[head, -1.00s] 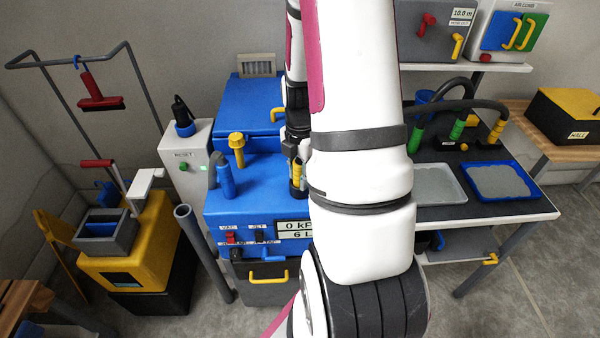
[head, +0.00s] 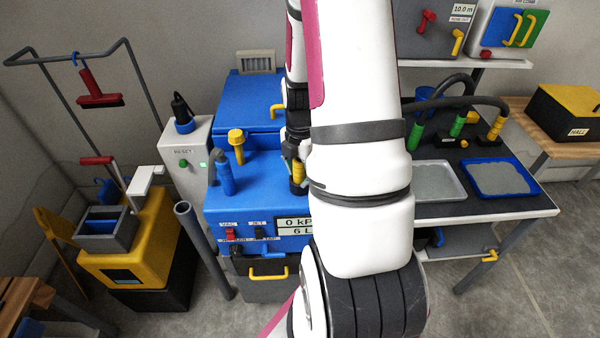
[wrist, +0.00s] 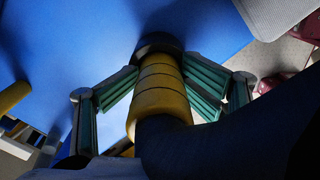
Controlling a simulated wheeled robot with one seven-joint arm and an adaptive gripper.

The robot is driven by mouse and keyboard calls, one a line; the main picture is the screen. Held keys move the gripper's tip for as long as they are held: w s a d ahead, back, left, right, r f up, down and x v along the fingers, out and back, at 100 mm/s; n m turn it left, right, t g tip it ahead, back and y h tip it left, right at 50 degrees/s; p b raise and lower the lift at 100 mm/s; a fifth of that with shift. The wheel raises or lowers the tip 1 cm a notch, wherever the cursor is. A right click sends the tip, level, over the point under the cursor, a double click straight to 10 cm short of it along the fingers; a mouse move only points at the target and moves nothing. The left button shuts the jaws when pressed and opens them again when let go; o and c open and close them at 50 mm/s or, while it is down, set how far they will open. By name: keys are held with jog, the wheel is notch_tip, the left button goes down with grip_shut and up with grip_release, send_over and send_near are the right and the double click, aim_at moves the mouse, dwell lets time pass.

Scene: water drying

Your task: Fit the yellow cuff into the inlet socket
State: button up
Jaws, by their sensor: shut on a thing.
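The yellow cuff (head: 299,173), ribbed and on the end of a dark hose, stands over the blue machine's top in the head view. In the wrist view the cuff (wrist: 158,92) lies between the teal-padded fingers of my gripper (wrist: 165,82), which is shut on it. The inlet socket shows as a dark ring (wrist: 158,43) on the blue surface, right at the cuff's far end. The cuff looks lined up with the ring and touching it; how deep it sits is hidden. In the head view my gripper (head: 292,152) is partly hidden by my arm.
A table with trays (head: 440,180) and hoses stands to the right.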

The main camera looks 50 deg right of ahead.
notch_tip(320, 180, up, 13)
jog(key=shift+r+p, duration=0.2)
jog(key=shift+p, duration=0.15)
jog(key=s+a+r+m+t, duration=0.1)
jog(key=s+a+r+m, duration=0.1)
jog(key=a+r+m, duration=0.3)
jog(key=s+a+r+m+t, duration=0.2)
jog(key=a+r+m, duration=0.4)
jog(key=a, duration=0.6)
jog(key=s+a+r+m+t, duration=0.2)
jog(key=a+r+m, duration=0.3)
jog(key=a, duration=0.3)
jog(key=shift+s+a+r+m, duration=0.25)
jog(key=shift+s+r+m, duration=0.15)
jog(key=shift+s+m, duration=0.4)
jog(key=shift+d, duration=0.1)
